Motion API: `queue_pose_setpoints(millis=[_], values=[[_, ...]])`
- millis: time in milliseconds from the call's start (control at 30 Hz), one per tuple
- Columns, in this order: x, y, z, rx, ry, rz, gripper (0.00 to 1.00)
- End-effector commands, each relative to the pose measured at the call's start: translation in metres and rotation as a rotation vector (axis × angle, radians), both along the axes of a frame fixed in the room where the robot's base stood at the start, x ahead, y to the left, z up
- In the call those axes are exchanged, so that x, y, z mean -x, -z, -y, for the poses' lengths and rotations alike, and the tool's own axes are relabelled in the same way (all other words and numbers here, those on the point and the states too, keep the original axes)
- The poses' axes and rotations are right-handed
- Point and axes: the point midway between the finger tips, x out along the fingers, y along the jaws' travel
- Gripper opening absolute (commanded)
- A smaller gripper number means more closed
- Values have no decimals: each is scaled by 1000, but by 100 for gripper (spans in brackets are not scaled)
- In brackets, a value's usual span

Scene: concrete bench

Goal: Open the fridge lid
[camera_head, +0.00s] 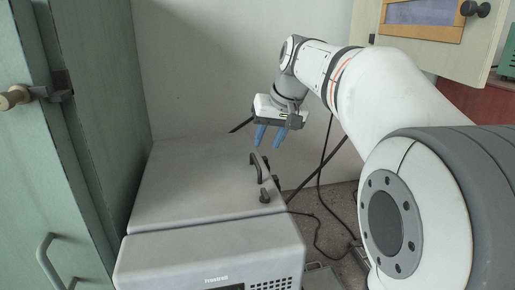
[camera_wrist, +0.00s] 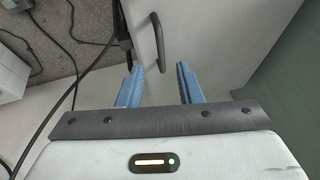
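The fridge is a grey-white chest with a flat lid (camera_head: 195,180), which lies shut on top. A dark bar handle (camera_head: 256,168) stands up near the lid's right edge, with a small dark latch-like part (camera_head: 265,196) nearer the front. My gripper (camera_head: 268,146) hangs above the handle at the lid's back right, its two blue fingers pointing down. In the wrist view my gripper (camera_wrist: 160,72) is open, with nothing between the fingers. The handle (camera_wrist: 158,42) shows there just beyond the fingertips, roughly in line with the gap, and I see no contact.
A green cabinet (camera_head: 75,130) stands close along the left side. A wall (camera_head: 200,70) is behind the fridge. Black cables (camera_head: 318,190) run down to the floor at the right. A wooden-framed cabinet door (camera_head: 425,30) hangs at the upper right.

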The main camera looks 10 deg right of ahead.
Motion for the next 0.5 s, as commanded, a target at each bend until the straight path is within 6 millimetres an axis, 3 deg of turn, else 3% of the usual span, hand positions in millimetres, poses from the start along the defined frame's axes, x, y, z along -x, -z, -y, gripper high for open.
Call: queue_pose_setpoints(millis=[167, 500], values=[[-4, 9, -2, 0, 1, 0, 33], [-23, 57, -9, 0, 6, -2, 33]])
